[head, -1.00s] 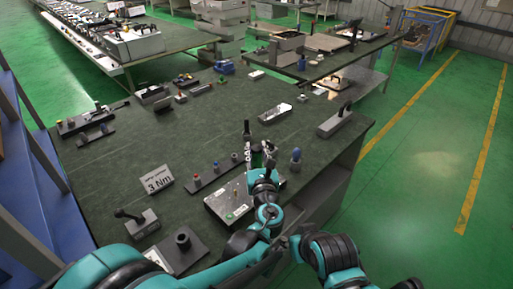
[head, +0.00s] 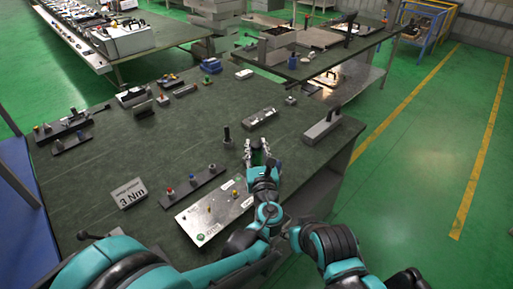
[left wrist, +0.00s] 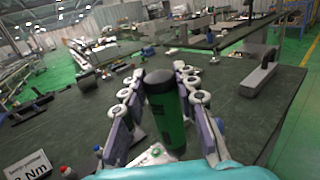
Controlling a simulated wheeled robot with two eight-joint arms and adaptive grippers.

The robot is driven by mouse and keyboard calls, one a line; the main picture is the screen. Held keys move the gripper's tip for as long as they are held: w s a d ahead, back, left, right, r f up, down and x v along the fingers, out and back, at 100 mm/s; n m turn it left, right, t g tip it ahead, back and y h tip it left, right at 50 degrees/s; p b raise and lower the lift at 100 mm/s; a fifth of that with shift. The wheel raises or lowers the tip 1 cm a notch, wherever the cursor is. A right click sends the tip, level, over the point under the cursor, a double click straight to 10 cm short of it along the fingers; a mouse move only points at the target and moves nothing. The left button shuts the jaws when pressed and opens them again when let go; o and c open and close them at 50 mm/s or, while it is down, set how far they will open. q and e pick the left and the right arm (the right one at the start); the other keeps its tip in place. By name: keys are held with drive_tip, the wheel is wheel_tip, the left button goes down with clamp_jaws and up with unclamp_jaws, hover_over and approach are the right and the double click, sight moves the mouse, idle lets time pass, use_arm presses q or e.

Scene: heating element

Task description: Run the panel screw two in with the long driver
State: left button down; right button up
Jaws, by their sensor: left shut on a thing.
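My left gripper (head: 258,152) is over the bench near its front right side. In the left wrist view its fingers (left wrist: 165,95) are shut around a thick upright handle, the driver (left wrist: 166,108), green with a dark cap. Its lower end is hidden by my wrist. The pale metal panel (head: 203,224) lies flat on the bench, left of and nearer than the gripper in the head view. Small upright brass-coloured parts (head: 209,208) stand on it; I cannot tell which is screw two. My right gripper is not in view.
A dark strip with coloured knobs (head: 194,187) lies behind the panel. A "3 Nm" sign (head: 129,193) stands to the left. The bench's middle is clear.

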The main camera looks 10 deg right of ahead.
sight(257, 162)
use_arm(q)
drive_tip(key=shift+f+b, duration=2.25)
drive_tip(key=shift+f, duration=0.35)
